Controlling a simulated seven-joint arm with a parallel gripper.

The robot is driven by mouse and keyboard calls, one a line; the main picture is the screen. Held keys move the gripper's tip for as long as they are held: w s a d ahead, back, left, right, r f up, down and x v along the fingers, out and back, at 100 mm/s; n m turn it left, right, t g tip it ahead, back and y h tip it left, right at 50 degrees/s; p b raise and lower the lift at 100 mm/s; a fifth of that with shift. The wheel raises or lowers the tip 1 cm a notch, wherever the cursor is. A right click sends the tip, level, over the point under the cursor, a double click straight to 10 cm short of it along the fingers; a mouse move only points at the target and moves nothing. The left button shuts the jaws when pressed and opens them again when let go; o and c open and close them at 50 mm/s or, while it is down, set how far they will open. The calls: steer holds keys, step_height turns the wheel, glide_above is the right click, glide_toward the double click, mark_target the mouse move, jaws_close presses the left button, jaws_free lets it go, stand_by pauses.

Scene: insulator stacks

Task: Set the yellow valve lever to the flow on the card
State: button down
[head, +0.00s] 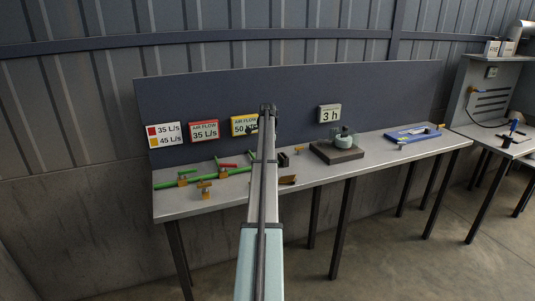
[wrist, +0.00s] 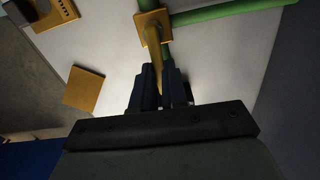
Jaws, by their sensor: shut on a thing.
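The card (head: 165,134) on the back panel reads 35 L/s beside a red square and 45 L/s beside a yellow square. In the wrist view, the yellow lever (wrist: 154,52) runs from a yellow-orange block (wrist: 150,27) on the green pipe (wrist: 222,12). My gripper (wrist: 159,72) is shut on the lever, with one dark finger on each side of it. A red display (head: 204,131) reads AIR FLOW 35 L/s. A yellow display (head: 244,126) seems to read 50 L/s, partly covered by my arm.
Green pipes (head: 236,171) with a red lever (head: 229,165) lie on the bench left of my arm. A loose yellow-orange piece (head: 205,190) stands near the front edge. A 3 h display (head: 329,114), a dark block with a pale green part (head: 343,140) and a blue tray (head: 411,136) are rightward.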

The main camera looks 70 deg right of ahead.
steer(key=shift+s+a+m, duration=0.1)
steer(key=shift+a+m, duration=0.05)
steer(key=shift+m, duration=0.55)
steer(key=c, duration=1.2)
jaws_free()
steer(key=shift+o, duration=0.2)
steer(key=shift+r, duration=0.1)
step_height(320, 180, up, 14)
steer(key=shift+f, duration=0.2)
